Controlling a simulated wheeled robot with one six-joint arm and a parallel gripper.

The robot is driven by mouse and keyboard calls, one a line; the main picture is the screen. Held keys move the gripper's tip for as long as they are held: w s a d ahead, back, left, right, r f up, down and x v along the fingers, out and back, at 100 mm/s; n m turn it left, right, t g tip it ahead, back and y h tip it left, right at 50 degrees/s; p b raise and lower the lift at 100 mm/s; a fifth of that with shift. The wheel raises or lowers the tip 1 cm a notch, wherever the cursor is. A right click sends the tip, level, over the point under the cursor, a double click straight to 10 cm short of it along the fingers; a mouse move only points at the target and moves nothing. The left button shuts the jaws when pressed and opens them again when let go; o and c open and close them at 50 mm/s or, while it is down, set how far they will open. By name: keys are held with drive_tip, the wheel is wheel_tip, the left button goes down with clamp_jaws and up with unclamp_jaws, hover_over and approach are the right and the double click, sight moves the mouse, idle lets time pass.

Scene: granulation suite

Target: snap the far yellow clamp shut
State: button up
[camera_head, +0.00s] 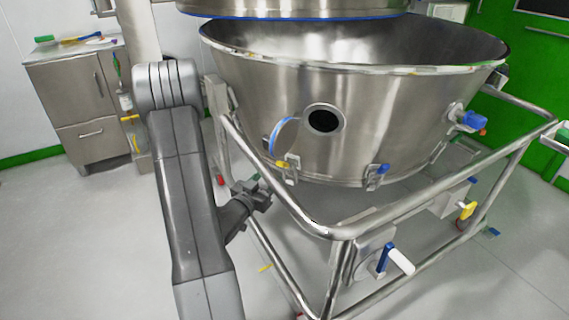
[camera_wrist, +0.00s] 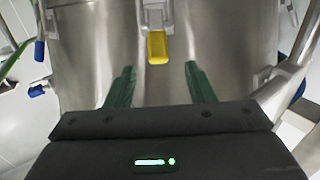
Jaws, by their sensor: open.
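In the wrist view a yellow clamp (camera_wrist: 158,47) hangs from a metal bracket on the steel bowl wall, its flat yellow handle pointing down. My gripper (camera_wrist: 159,72) is open, with its two green fingers apart on either side below the handle. Nothing is between them, and no contact shows. In the head view my gripper (camera_head: 260,185) is beside the lower left of the large steel bowl (camera_head: 400,120). A small yellow-marked clamp (camera_head: 283,164) sits on the lower bowl wall there; I cannot tell if it is the same one.
A tubular steel frame (camera_head: 345,232) surrounds the bowl, close to my gripper. A blue-tipped clamp (camera_head: 376,174) is farther right on the bowl. A blue-and-white valve handle (camera_head: 398,260) sticks out below. A steel cabinet (camera_head: 75,100) stands at left. The floor at left is clear.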

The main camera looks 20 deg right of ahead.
sight(285, 165)
drive_tip(key=b+x, duration=0.1)
drive_tip(key=x, duration=0.9)
drive_tip(key=shift+w+d, duration=0.1)
drive_tip(key=shift+d, duration=0.3)
drive_tip(key=shift+r, duration=0.1)
clamp_jaws()
